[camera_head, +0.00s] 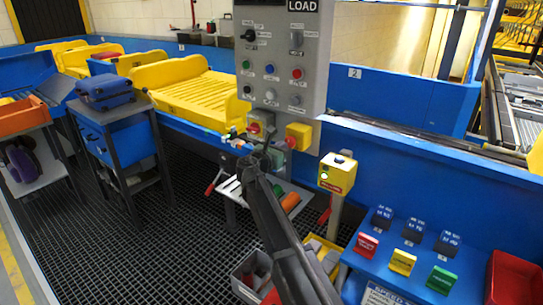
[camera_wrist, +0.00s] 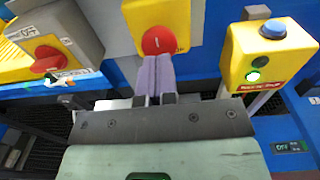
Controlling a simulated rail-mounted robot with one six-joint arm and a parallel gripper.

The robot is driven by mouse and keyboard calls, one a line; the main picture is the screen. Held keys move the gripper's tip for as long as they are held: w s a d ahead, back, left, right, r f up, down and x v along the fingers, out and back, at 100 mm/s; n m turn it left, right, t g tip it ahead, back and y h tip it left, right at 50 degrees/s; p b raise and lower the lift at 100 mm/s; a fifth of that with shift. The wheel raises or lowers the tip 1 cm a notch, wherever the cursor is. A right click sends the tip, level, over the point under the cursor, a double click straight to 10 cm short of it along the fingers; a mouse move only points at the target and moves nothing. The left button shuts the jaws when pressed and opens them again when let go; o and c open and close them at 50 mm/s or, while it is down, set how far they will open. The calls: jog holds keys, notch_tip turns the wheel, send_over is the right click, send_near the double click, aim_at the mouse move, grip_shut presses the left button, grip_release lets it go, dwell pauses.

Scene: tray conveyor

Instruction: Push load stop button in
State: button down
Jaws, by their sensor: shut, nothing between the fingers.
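The load stop button is a round red button (camera_wrist: 158,40) on a yellow box (camera_wrist: 132,22) at the top middle of the wrist view. In the head view this yellow box (camera_head: 300,131) hangs at the lower edge of the grey LOAD panel (camera_head: 284,85), and the red button is hard to make out. My gripper (camera_wrist: 153,58) is shut and empty, its two grey-purple fingers side by side. The fingertips point at the button and overlap its lower edge in the wrist view. I cannot tell whether they touch it. In the head view my gripper (camera_head: 275,153) is just below the panel.
A red rotary switch (camera_wrist: 47,58) sits to the left. A yellow box with a blue button and lit green lamp (camera_wrist: 270,52) is to the right, on a post in the head view (camera_head: 337,172). A blue console (camera_head: 405,257) stands at lower right. Blue conveyor walls run behind.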

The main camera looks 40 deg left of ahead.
aim_at(289, 143)
jog(key=shift+w+a, duration=0.1)
jog(key=shift+w, duration=0.95)
jog(key=shift+w, duration=0.6)
jog(key=shift+w+a+r, duration=0.15)
jog(key=shift+w+a, duration=0.05)
jog(key=s+d, duration=0.1)
jog(key=s, duration=1.3)
jog(key=shift+s+d+r+p, duration=0.2)
jog(key=shift+s+d+p, duration=0.05)
jog(key=shift+s+p, duration=0.1)
